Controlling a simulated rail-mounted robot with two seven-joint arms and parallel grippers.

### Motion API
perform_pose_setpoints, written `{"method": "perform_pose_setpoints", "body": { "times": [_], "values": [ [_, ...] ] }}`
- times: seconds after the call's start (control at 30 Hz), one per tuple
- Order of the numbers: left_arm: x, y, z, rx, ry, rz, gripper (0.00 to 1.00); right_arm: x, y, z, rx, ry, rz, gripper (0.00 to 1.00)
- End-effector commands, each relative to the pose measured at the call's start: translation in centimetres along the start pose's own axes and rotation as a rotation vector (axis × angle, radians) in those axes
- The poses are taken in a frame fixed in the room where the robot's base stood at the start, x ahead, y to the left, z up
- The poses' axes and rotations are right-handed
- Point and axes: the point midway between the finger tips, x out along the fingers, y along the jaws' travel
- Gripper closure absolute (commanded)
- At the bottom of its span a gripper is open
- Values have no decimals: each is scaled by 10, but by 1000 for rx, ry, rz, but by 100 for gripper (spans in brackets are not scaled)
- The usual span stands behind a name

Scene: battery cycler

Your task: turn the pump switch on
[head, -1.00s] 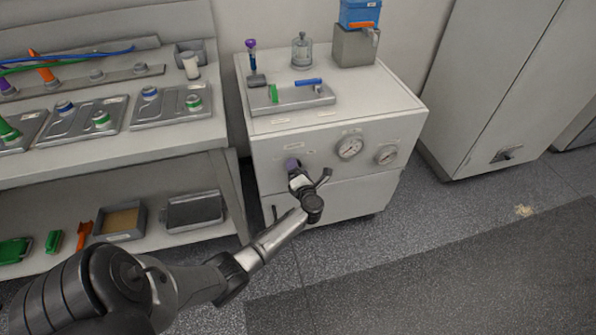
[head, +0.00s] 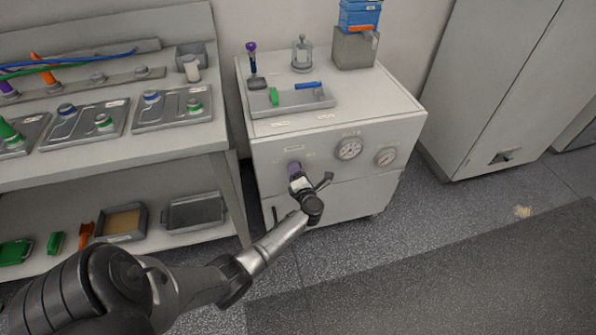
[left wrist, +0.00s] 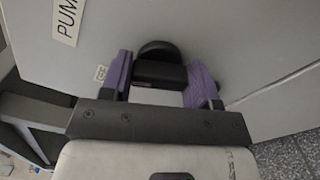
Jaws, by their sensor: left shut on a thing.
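The pump switch (left wrist: 160,73) is a black knob on the pale front panel, seen in the left wrist view beside a label (left wrist: 66,18) whose visible letters read "PUM". The purple fingers of my left gripper (head: 294,169) are at the front of the white cabinet (head: 335,185), left of the gauges. In the left wrist view the two fingers stand on either side of the knob, and the gripper is shut on it. The knob is hidden behind the gripper in the head view. My right gripper is not in view.
Two round gauges, a left one (head: 349,148) and a right one (head: 386,157), are right of the gripper. A grey tray (head: 322,101) and a glass vessel (head: 302,54) stand on the cabinet. A bench (head: 215,135) is at left.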

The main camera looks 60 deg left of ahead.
Motion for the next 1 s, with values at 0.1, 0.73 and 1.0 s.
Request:
{"method": "perform_pose_setpoints", "body": {
  "times": [0.1, 0.73, 1.0],
  "values": [
    [-1, 3, 2, 92, 3, -4, 68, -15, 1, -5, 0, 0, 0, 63],
    [0, -1, 0, 666, 1, -4, 68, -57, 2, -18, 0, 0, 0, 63],
    [0, -2, -1, 839, 0, -1, 68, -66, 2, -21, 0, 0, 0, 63]
  ]
}}
